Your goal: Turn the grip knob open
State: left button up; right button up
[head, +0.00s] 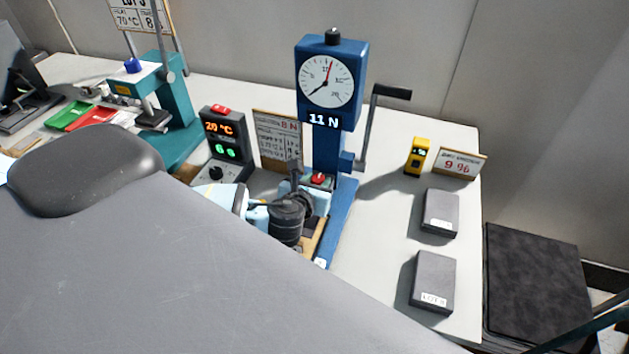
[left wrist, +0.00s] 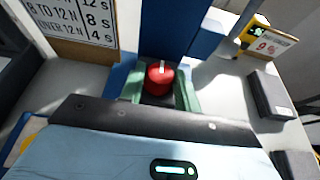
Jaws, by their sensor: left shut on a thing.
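The grip knob (head: 318,178) is red and sits low on the front of a blue test stand (head: 327,150). In the left wrist view the red knob (left wrist: 160,77) shows a white mark pointing roughly up, away from my gripper. My left gripper (left wrist: 160,90) is shut on the knob, one greenish finger on each side of it. In the head view the left gripper (head: 313,186) reaches the stand's base, and my wrist hides part of that base. The stand's dial sits above a display reading 11 N. My right gripper is not in view.
A crank handle (head: 385,100) sticks out right of the stand. Two grey blocks (head: 440,213) and a yellow meter (head: 417,156) are at right, with bare table between. A teal press (head: 165,95) stands farther left.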

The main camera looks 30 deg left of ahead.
pick_arm(q)
jog(key=n+g+y, duration=0.1)
jog(key=n+y, duration=0.1)
jog(key=n+g+y, duration=0.1)
jog(key=y, duration=0.1)
jog(key=d+n+y, duration=0.1)
jog(key=n, duration=0.1)
jog(key=shift+w+n+g+y, duration=0.15)
jog(key=shift+n+g+y, duration=0.15)
jog(key=shift+g+y, duration=0.1)
jog(key=shift+w+n+g+y, duration=0.2)
jog(key=shift+n+g+y, duration=1.1)
jog(key=shift+n+g, duration=0.3)
jog(key=shift+n, duration=0.3)
jog(key=o, duration=1)
jog(key=shift+a, duration=0.1)
jog(key=shift+v, duration=3.95)
jog(key=shift+f, duration=0.1)
